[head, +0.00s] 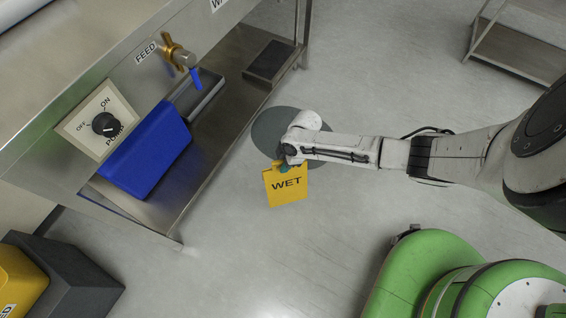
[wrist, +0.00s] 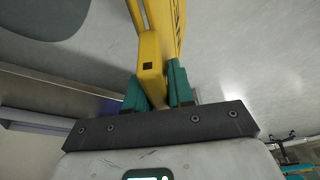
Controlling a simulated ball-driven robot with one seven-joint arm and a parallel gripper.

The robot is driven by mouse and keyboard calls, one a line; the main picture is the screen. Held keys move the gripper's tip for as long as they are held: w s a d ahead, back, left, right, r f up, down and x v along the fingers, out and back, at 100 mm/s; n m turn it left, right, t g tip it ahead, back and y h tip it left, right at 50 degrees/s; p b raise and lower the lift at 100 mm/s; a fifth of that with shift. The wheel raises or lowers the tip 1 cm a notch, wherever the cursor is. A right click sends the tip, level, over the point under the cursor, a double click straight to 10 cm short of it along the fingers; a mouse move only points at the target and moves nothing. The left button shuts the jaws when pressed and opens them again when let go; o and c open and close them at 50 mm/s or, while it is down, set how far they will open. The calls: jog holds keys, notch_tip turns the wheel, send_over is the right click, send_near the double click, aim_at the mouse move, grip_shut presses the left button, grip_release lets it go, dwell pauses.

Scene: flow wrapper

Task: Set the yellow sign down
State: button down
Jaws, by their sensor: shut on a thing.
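The yellow sign (head: 286,187) carries the black word WET and hangs from my gripper (head: 287,167) in the head view. In the wrist view my gripper's two green fingers (wrist: 157,88) are closed around the yellow sign (wrist: 150,50). The sign is in front of a dark grey round patch (head: 268,128) on the floor, covering part of its lower edge. I cannot tell whether the sign's bottom edge touches the floor.
A steel bench stands at left with a blue bin (head: 147,150) on its lower shelf (head: 228,100), a pump knob (head: 105,124) and a brass tap (head: 178,55). A dark grey box (head: 72,280) is at lower left. Floor below the sign is clear.

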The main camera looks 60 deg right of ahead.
aim_at(285, 176)
jog(key=shift+d+b+x, duration=0.15)
jog(key=shift+b+x, duration=0.3)
jog(key=shift+x, duration=0.4)
jog(key=shift+d+b+x, duration=0.1)
jog(key=shift+b+x, duration=0.3)
jog(key=shift+x, duration=0.45)
jog(key=shift+s+f, duration=0.15)
jog(key=c, duration=1)
grip_release()
